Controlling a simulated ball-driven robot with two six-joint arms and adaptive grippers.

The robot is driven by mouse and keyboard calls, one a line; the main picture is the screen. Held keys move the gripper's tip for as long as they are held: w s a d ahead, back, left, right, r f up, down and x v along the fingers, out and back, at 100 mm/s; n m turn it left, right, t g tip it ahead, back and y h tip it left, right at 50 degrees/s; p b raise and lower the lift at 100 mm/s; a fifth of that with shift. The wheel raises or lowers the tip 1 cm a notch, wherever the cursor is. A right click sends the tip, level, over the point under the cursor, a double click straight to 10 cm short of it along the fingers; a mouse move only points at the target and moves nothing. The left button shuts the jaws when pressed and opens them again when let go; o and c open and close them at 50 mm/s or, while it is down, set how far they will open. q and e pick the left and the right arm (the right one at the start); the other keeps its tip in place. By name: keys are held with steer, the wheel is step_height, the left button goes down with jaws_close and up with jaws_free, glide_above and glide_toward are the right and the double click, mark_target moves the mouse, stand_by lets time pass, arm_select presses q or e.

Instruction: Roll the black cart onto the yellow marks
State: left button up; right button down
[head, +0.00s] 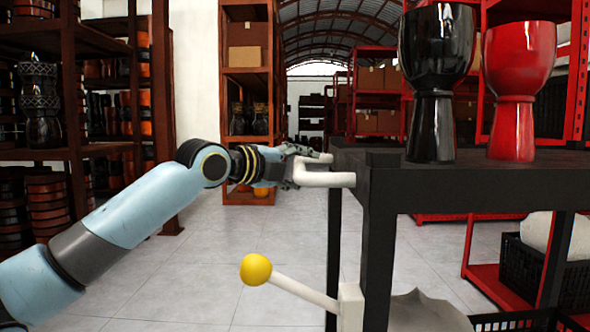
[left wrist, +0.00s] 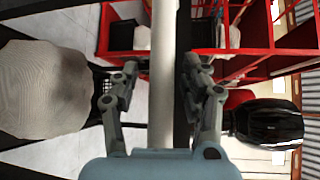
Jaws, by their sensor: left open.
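The black cart (head: 378,205) stands at the right of the head view, its left end towards my left arm. A white handle (head: 330,179) sticks out from that end. My left gripper (head: 305,166) is at this handle, fingers open. In the left wrist view the white handle bar (left wrist: 163,60) runs between the two open fingers of the left gripper (left wrist: 161,82), with gaps on both sides. A white lever with a yellow ball knob (head: 256,269) slants out lower on the cart. The yellow marks and my right gripper are not in view.
A black goblet drum (head: 434,90) and a red goblet drum (head: 518,85) stand on the cart top. Wooden shelves (head: 90,150) with drums line the left. Red shelving (head: 375,85) stands behind the cart. Tiled floor (head: 230,250) is clear left of the cart.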

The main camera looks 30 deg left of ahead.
arm_select(q)
steer(key=f+v, duration=0.1)
steer(key=v, duration=0.6)
steer(key=shift+s+r, duration=0.15)
steer(key=shift+r, duration=0.3)
